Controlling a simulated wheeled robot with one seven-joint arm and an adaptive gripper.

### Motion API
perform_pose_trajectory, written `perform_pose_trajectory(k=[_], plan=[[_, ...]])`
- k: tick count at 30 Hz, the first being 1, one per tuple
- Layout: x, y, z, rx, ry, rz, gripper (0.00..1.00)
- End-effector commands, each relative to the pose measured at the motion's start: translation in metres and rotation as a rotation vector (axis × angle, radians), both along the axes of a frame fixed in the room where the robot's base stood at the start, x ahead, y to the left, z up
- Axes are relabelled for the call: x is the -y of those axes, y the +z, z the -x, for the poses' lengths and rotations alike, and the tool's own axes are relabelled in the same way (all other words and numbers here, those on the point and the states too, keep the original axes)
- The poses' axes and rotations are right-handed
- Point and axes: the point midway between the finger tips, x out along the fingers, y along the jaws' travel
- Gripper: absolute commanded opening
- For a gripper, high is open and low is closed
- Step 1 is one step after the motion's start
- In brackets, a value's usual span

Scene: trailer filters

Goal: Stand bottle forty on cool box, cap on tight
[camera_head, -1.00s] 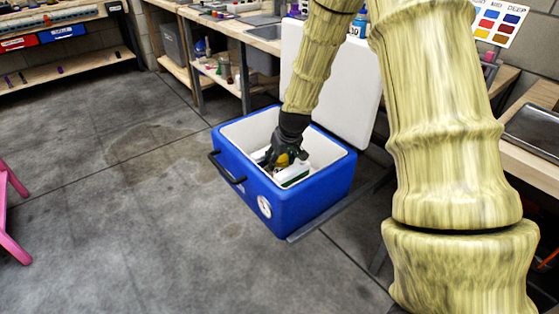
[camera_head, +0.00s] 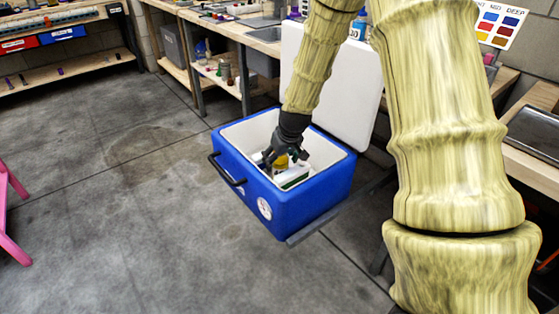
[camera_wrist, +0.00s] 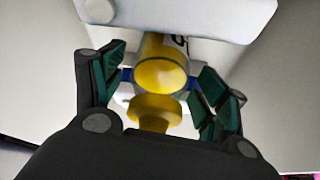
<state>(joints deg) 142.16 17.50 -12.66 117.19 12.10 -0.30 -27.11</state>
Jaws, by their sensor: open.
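The blue cool box (camera_head: 228,150) stands open on a low dark support, and my gripper (camera_head: 283,158) reaches down inside it. In the wrist view my open gripper (camera_wrist: 160,78) has its green-padded fingers on either side of a bottle with a yellow cap (camera_wrist: 160,77). I cannot tell whether the pads touch it. Part of a dark mark shows on its label, too little to read. A second yellow piece (camera_wrist: 154,111) shows just below, partly hidden by my gripper body. A bottle marked 10 (camera_head: 357,28) stands on the bench behind the lid.
The white lid (camera_head: 340,85) stands upright behind the box. A white block (camera_head: 292,177) lies inside, near my gripper; a white block also shows in the wrist view (camera_wrist: 190,15). Benches line the back and right. A pink stool (camera_head: 8,210) is at left; the floor between is clear.

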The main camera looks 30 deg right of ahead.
Motion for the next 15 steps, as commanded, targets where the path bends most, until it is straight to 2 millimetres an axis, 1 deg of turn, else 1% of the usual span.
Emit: perform_pose_trajectory(k=[1,6,12,15], plan=[[0.0,0.011,0.002,0.003,0.0,0.0,0.74],[-0.001,0.04,0.014,0.003,0.001,0.002,0.74],[-0.003,0.073,0.028,0.002,0.0,0.0,0.74],[-0.004,0.086,0.033,0.003,0.0,0.001,0.74]])
